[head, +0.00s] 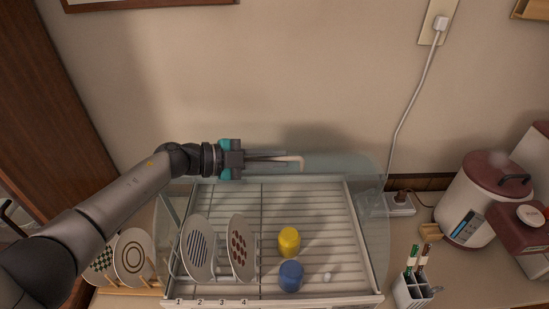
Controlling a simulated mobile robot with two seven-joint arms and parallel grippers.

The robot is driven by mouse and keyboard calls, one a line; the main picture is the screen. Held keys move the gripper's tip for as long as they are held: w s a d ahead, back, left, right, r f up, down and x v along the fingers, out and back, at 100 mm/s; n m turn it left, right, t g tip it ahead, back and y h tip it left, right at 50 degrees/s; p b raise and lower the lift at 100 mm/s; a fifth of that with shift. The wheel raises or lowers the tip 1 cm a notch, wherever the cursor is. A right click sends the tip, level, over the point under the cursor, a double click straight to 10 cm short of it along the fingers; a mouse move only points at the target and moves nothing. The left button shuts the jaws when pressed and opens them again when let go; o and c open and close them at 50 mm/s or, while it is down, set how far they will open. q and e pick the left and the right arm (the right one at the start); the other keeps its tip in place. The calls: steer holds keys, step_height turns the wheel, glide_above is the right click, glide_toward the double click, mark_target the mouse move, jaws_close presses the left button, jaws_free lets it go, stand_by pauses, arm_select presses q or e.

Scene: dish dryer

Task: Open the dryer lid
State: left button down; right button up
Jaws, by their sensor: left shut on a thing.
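The dish dryer (372,300) stands on the counter with its white slatted rack in plain view from above. Its clear lid (345,165) shows as a see-through panel, swung up along the back near the wall, with curved clear sides at left and right. My left arm reaches in from the left. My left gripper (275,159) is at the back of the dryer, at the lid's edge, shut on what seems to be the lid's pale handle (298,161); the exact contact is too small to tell. My right gripper is out of view.
A striped plate (198,248) and a dotted plate (242,247) stand in the rack, beside a yellow cup (289,241) and a blue cup (291,276). More plates (132,256) stand left. A pen holder (412,291) and rice cooker (480,205) are right.

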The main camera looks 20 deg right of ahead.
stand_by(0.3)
arm_select(q)
steer(key=c, duration=0.9)
jaws_free()
steer(key=shift+a, duration=0.15)
steer(key=b+v, duration=0.1)
steer(key=v, duration=1.4)
steer(key=shift+b, duration=0.3)
